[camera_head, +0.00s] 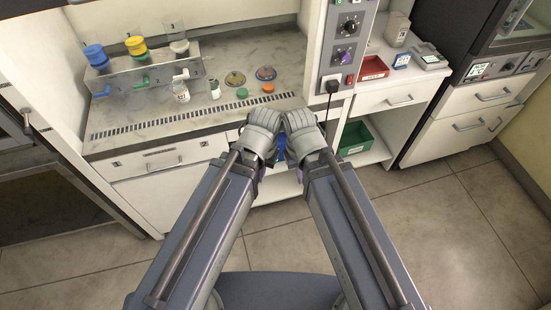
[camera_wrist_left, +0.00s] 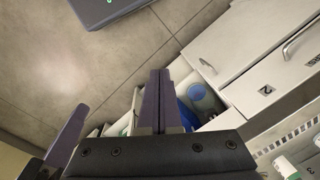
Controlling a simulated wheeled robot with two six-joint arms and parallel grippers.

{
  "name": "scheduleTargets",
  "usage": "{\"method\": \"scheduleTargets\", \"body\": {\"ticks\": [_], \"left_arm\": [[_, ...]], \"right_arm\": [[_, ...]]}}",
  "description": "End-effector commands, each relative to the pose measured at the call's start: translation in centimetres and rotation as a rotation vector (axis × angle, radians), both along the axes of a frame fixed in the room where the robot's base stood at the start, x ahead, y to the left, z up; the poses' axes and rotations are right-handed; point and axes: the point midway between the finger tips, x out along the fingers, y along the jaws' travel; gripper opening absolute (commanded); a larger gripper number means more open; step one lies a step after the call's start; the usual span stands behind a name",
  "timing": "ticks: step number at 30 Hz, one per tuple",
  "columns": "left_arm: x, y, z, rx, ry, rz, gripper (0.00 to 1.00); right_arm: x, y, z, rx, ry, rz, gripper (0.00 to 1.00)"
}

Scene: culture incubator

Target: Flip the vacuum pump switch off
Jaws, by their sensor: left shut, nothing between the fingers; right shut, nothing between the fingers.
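No vacuum pump switch can be made out for certain. A small red switch (camera_head: 350,79) sits low on the grey control panel beside a black plug, but I cannot tell what it controls. A blue object (camera_head: 281,147) shows in part between my grippers under the bench, and blue things in an open lower compartment also show in the left wrist view (camera_wrist_left: 197,92). My left gripper (camera_head: 262,135) is shut and empty in front of the bench; its purple fingers (camera_wrist_left: 158,90) are together in the left wrist view. My right gripper (camera_head: 304,137) is shut and empty close beside it.
The bench top (camera_head: 215,75) carries a filter manifold (camera_head: 140,75), bottles and dishes. At right are a red tray (camera_head: 374,68), a green bin (camera_head: 354,139) on a lower shelf and a dark incubator (camera_head: 480,45). The floor (camera_head: 430,220) at right is clear.

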Motion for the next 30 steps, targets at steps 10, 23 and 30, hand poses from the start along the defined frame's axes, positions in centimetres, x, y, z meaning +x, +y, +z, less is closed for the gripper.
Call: {"method": "scheduleTargets", "body": {"ticks": [10,23,30], "left_arm": [[1.5,2.2,-12.3,-0.028,-0.02,0.072,0.0],[3.8,5.9,-28.0,-0.07,-0.059,0.186,0.0],[5.2,7.7,-36.4,-0.095,-0.1,0.275,0.0]], "right_arm": [[0.0,0.0,-12.2,-0.001,-0.001,0.001,0.0],[0.1,0.0,-27.9,-0.001,-0.003,0.002,0.0],[0.1,0.0,-36.3,-0.001,-0.004,0.004,0.0]]}}
